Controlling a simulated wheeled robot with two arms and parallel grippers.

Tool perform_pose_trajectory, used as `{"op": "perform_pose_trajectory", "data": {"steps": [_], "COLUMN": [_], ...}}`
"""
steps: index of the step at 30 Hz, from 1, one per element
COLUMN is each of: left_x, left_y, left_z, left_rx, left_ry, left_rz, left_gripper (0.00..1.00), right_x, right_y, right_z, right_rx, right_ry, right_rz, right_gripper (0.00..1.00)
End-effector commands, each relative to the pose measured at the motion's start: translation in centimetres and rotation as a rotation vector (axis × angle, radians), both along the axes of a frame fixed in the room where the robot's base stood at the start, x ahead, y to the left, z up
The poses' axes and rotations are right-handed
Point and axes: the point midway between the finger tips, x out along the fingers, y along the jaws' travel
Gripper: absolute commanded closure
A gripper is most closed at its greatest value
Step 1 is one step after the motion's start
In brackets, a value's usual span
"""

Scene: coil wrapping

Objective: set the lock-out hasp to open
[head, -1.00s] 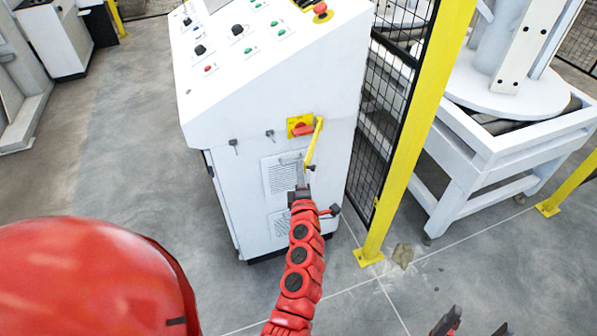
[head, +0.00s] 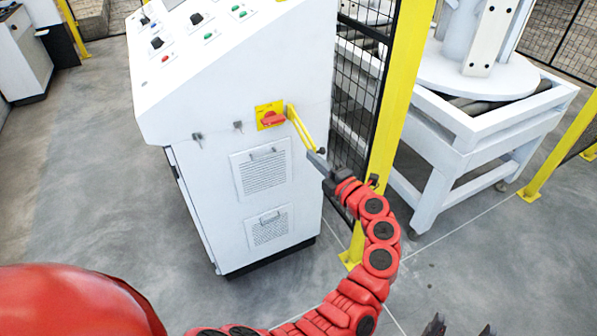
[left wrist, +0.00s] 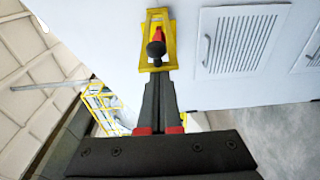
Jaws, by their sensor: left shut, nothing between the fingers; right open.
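The lock-out hasp (head: 301,127) is a yellow bar-like loop on the side of the white cabinet. It slants down and right from beside the red rotary handle (head: 270,118) on its yellow plate. In the left wrist view the hasp (left wrist: 171,42) is a yellow frame around the red handle (left wrist: 157,34), with a dark knob in front. My left gripper (head: 312,155) is shut and empty, its tips at the hasp's lower end; I cannot tell whether they touch. It also shows in the left wrist view (left wrist: 158,82). My right gripper (head: 460,328) is open at the bottom edge.
The white control cabinet (head: 200,190) has vent panels and small keys on this side. A yellow post (head: 388,110) and black mesh fence (head: 355,80) stand just right of the left gripper. A white machine frame (head: 450,150) is beyond. Floor to the left is clear.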

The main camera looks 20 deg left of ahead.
Motion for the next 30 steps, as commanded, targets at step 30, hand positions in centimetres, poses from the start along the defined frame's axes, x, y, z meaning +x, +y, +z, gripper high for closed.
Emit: {"op": "perform_pose_trajectory", "data": {"steps": [30], "left_x": [5.5], "left_y": [-5.1], "left_z": [0.1], "left_rx": [0.001], "left_ry": [0.0], "left_rz": [-0.008], "left_gripper": [1.0], "right_x": [0.0], "right_y": [0.0], "right_z": [-5.5], "right_rx": [0.0], "right_ry": [0.0], "right_rz": [0.0], "right_gripper": [0.2]}}
